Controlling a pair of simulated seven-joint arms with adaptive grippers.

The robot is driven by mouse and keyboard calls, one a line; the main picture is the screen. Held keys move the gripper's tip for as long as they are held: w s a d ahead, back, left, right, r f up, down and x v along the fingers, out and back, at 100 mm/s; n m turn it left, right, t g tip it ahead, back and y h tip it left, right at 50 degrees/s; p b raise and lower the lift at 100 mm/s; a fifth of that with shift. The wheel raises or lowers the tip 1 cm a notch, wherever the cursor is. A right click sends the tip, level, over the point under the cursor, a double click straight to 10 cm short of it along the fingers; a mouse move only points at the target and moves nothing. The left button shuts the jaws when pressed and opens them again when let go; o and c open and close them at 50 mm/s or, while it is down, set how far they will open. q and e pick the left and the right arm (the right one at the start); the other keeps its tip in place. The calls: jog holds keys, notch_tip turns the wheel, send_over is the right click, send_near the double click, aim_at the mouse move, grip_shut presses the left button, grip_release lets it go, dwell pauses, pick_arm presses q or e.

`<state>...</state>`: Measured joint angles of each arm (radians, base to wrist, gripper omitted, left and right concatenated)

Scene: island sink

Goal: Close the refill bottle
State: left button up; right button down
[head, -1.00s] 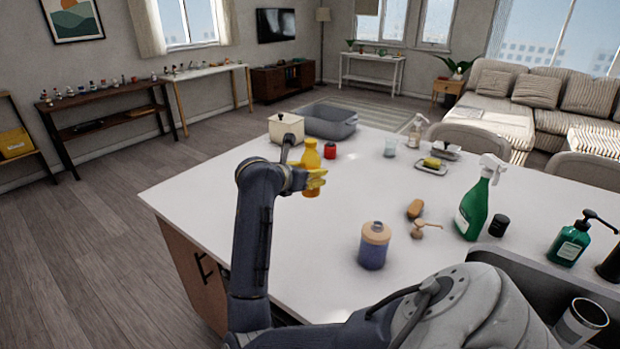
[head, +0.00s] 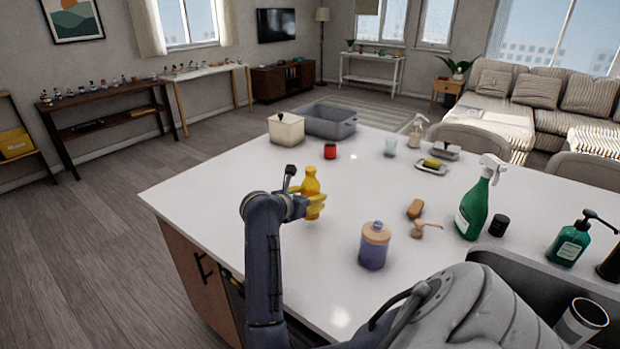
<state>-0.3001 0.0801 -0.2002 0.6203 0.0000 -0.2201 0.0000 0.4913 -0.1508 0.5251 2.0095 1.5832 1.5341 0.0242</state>
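A small yellow-orange bottle (head: 311,184), likely the refill bottle, is upright over the left part of the white counter. My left gripper (head: 316,203) is closed around its body from the left, with yellowish fingers across it. I cannot tell whether its base touches the counter. Its narrow top is yellow; it is too small to tell whether a cap sits on it. A short red round piece (head: 330,151) stands on the counter behind the bottle; I cannot tell whether it is a cap. My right gripper is not in view.
A purple jar with a tan lid (head: 374,246), a tan brush (head: 415,209) and a wooden piece (head: 424,229) are right of the bottle. A green spray bottle (head: 473,212) and black cup (head: 499,225) stand farther right. A cream box (head: 286,130) and grey tub (head: 328,121) stand behind.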

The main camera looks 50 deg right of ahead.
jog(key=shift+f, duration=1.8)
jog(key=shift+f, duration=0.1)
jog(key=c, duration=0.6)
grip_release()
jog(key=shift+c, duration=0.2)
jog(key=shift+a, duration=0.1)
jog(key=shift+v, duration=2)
